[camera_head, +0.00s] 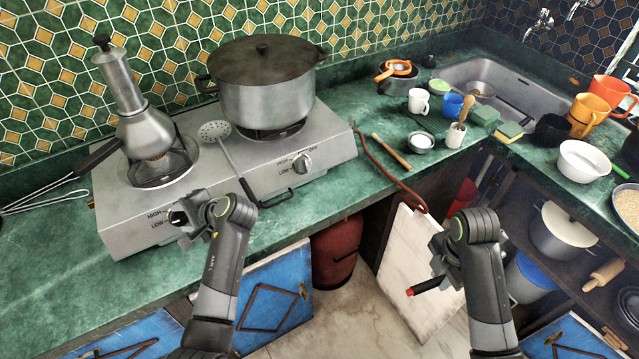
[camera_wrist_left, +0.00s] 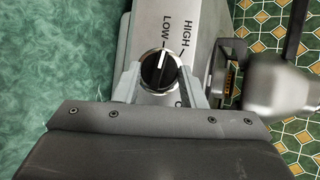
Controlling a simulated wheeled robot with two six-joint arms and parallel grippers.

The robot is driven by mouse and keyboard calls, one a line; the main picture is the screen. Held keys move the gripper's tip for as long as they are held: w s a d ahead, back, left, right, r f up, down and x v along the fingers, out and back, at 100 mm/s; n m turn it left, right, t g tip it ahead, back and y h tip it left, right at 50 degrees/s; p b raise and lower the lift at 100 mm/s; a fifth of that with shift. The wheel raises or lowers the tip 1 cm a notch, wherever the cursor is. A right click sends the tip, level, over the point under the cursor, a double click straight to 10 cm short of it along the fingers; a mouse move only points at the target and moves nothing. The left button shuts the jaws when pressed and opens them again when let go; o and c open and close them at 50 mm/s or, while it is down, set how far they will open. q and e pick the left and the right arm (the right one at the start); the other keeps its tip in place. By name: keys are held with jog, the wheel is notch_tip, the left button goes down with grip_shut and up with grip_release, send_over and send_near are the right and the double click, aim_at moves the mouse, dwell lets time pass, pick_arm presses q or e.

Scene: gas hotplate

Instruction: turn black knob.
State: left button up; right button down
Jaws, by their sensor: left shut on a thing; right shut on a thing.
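The black knob (camera_wrist_left: 160,70) shows in the left wrist view as a round black dial with a white pointer line and silver rim. It is on the front of the steel hotplate (camera_wrist_left: 200,18), near LOW and HIGH labels. My left gripper (camera_wrist_left: 163,90) has a finger on each side of the knob and is shut on it. In the head view my left gripper (camera_head: 182,218) is at the hotplate's left front and partly hides the black knob (camera_head: 176,216). My right gripper (camera_head: 436,275) is shut on a black stick with a red tip (camera_head: 427,286), away from the hotplate.
A moka pot (camera_head: 146,130) stands on the left burner and a large lidded pot (camera_head: 265,85) on the right. A skimmer (camera_head: 216,133) lies between them. A red gas cylinder (camera_head: 337,252) stands below the counter.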

pick_arm(q)
jog(key=shift+a+r+n+p, duration=0.1)
jog(key=shift+n+p, duration=0.3)
jog(key=shift+n, duration=0.1)
jog(key=shift+g+h, duration=0.3)
jog(key=shift+h, duration=0.1)
jog(key=o, duration=1)
